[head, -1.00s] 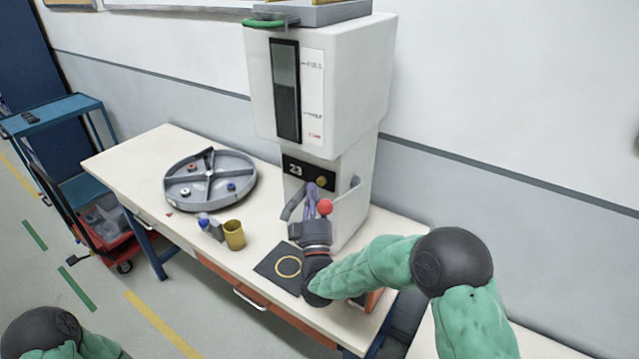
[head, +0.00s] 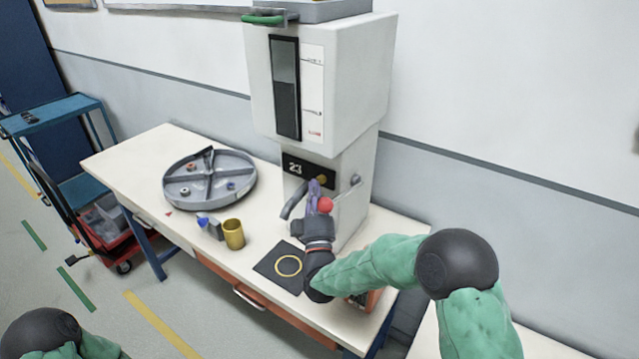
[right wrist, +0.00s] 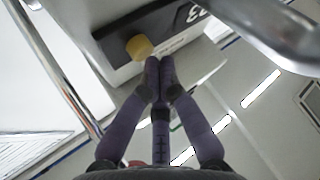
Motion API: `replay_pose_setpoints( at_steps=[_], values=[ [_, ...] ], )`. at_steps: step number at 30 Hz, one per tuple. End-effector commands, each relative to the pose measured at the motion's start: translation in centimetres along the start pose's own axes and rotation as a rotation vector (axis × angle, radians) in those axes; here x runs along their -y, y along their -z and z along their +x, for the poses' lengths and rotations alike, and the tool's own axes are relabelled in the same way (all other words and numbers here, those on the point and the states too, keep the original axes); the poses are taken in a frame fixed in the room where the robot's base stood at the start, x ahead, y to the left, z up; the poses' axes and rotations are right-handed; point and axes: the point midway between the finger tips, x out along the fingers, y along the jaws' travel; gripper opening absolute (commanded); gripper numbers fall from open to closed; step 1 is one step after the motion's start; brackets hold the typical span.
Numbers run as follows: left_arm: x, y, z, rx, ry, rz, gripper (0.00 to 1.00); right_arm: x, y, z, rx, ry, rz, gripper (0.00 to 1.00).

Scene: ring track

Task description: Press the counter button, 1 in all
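The counter button is a small yellow knob (head: 321,179) beside the black counter display (head: 299,168), which reads 23, on the front of the white dispenser. It also shows in the right wrist view (right wrist: 138,47), just ahead and left of the fingertips. My right gripper (head: 314,186) has purple fingers pressed together, empty, pointing up just below the button. In the right wrist view its fingertips (right wrist: 160,66) look close to the button; a small gap seems to show between them. My left gripper is out of view; only part of my left arm shows at the lower left.
A red-knobbed lever (head: 325,204) and a grey spout (head: 290,204) stick out near my right gripper. On the table are a round grey tray (head: 240,163), a brass cup (head: 233,235), a small blue-topped item (head: 208,224) and a black pad with a yellow ring (head: 272,268).

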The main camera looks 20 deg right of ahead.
Motion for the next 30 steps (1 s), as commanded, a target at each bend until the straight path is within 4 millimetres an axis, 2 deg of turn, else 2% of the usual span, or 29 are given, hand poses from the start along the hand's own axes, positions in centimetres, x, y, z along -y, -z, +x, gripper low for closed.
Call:
replay_pose_setpoints(
  at_steps=[30],
  values=[
    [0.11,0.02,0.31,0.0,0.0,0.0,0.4,-0.26,-0.43,0.57,-0.001,-0.002,0.001,0.0]
  ],
)
